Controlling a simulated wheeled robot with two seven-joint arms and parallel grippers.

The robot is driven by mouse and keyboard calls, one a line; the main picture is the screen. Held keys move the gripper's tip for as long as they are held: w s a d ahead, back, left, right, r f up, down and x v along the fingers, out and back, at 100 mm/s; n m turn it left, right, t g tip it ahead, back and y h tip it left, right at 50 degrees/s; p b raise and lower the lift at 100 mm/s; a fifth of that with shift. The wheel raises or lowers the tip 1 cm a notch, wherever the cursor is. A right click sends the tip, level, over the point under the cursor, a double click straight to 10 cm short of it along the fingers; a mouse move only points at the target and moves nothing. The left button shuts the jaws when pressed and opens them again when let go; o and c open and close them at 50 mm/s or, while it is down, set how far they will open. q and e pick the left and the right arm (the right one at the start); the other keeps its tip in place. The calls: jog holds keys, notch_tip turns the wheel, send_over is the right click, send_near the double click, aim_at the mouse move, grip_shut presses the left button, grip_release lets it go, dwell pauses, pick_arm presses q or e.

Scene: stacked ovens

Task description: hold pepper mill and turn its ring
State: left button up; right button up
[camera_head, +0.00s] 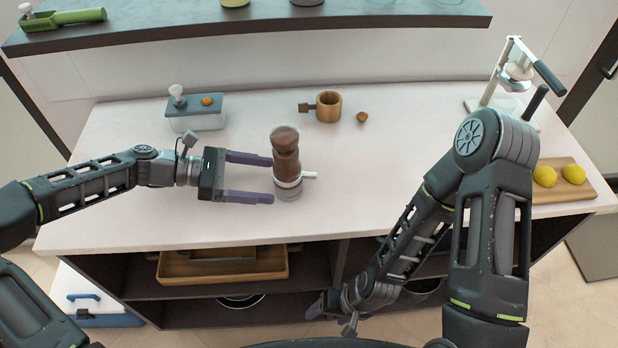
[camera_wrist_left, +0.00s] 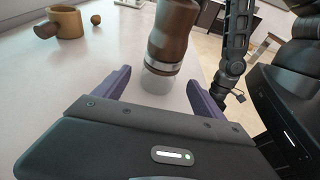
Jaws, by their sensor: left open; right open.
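The pepper mill (camera_head: 286,160) stands upright on the white counter, with a brown wooden body and a pale metal ring (camera_head: 288,184) low down. A light handle sticks out from the ring to the right. My left gripper (camera_head: 272,179) is open, its purple fingers pointing right toward the mill, tips close to it. In the left wrist view the mill (camera_wrist_left: 173,35) stands ahead of and between the open fingers (camera_wrist_left: 160,85); whether they touch it cannot be told. My right gripper (camera_head: 318,306) is low in front of the counter, away from the mill, and partly hidden.
A wooden mug (camera_head: 329,106) and a small wooden piece (camera_head: 362,117) stand behind the mill. A press (camera_head: 514,85) and a board (camera_head: 560,190) with lemons are at the right. The counter (camera_head: 390,170) right of the mill is clear.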

aim_at(283, 182)
pick_arm(q)
jog(key=shift+x, duration=2.5)
jog(key=shift+c, duration=0.6)
jog(key=c, duration=0.9)
